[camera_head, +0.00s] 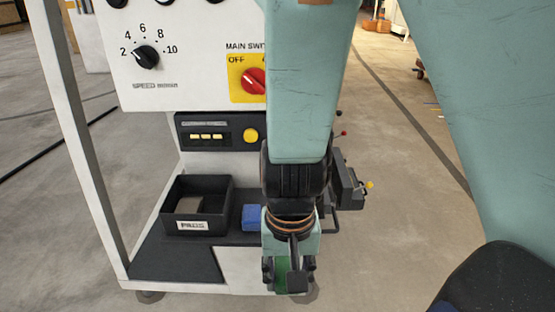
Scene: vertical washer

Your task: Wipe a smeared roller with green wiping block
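One teal arm of mine comes down from the top centre. I take it as my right arm, with its other link at the right edge. Its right gripper (288,280) points down in front of the machine's shelf. A dark green piece shows between its fingers, which I take as the green wiping block (281,268). The fingers appear closed on it, though the wrist hides much of it. A blue block (250,217) sits on the shelf just left of the wrist. My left gripper is not in view. I cannot make out the smeared roller; the arm covers the machine's middle.
A black open bin labelled PADS (225,206) stands on the dark shelf (175,260). Above are a panel with a speed dial (146,57) and a red main switch (253,81). A white frame post (75,130) stands at left.

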